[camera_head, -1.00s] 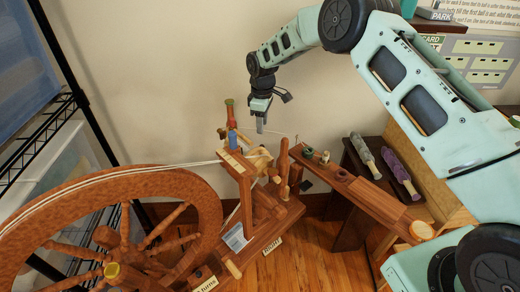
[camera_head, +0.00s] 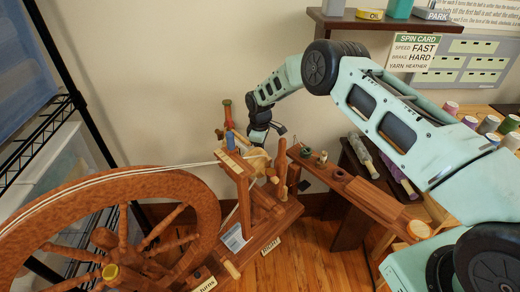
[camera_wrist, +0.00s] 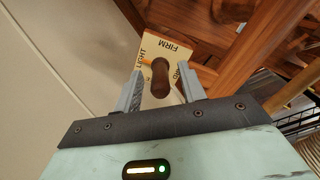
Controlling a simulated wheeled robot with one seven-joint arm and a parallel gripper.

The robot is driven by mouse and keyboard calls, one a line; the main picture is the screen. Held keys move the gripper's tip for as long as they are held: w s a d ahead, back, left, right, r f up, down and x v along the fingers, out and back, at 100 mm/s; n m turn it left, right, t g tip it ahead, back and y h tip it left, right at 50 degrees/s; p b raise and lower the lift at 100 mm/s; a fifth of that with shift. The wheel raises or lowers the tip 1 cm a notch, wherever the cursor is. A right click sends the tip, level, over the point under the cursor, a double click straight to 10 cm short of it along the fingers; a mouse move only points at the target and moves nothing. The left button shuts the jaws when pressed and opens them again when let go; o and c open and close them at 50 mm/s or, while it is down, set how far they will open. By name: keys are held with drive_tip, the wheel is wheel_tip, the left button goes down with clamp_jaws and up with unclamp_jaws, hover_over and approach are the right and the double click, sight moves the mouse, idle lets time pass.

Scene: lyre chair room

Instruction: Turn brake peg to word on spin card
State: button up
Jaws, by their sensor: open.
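The brake peg (camera_wrist: 160,78) is a dark brown rounded knob on a cream plate (camera_wrist: 172,47) in the wrist view. The plate reads LIGHT at left and FIRM at top; a third word at right is partly hidden, with "RD" showing. A small orange mark beside the peg points toward LIGHT. My gripper (camera_wrist: 161,88) is open, with one finger on each side of the peg; contact cannot be told. In the head view my gripper (camera_head: 257,138) is low over the spinning wheel's frame. The spin card (camera_head: 414,52) reads SPEED FAST, BRAKE HARD, YARN HEATHER.
The large wooden wheel (camera_head: 190,190) fills the lower left. Upright posts, including a red-topped one (camera_head: 228,112), stand close to my gripper. A narrow wooden bench (camera_head: 345,185) with small items extends right. A shelf (camera_head: 370,25) hangs above.

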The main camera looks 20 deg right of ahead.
clamp_jaws()
drive_tip(key=shift+f+m+b, duration=0.1)
drive_tip(key=shift+m+b, duration=0.65)
drive_tip(key=shift+m, duration=0.35)
drive_tip(key=m+b, duration=0.1)
drive_tip(key=m, duration=0.2)
drive_tip(key=m+b, duration=0.1)
drive_tip(key=m, duration=0.5)
drive_tip(key=shift+b, duration=0.4)
drive_tip(key=shift+m, duration=0.4)
unclamp_jaws()
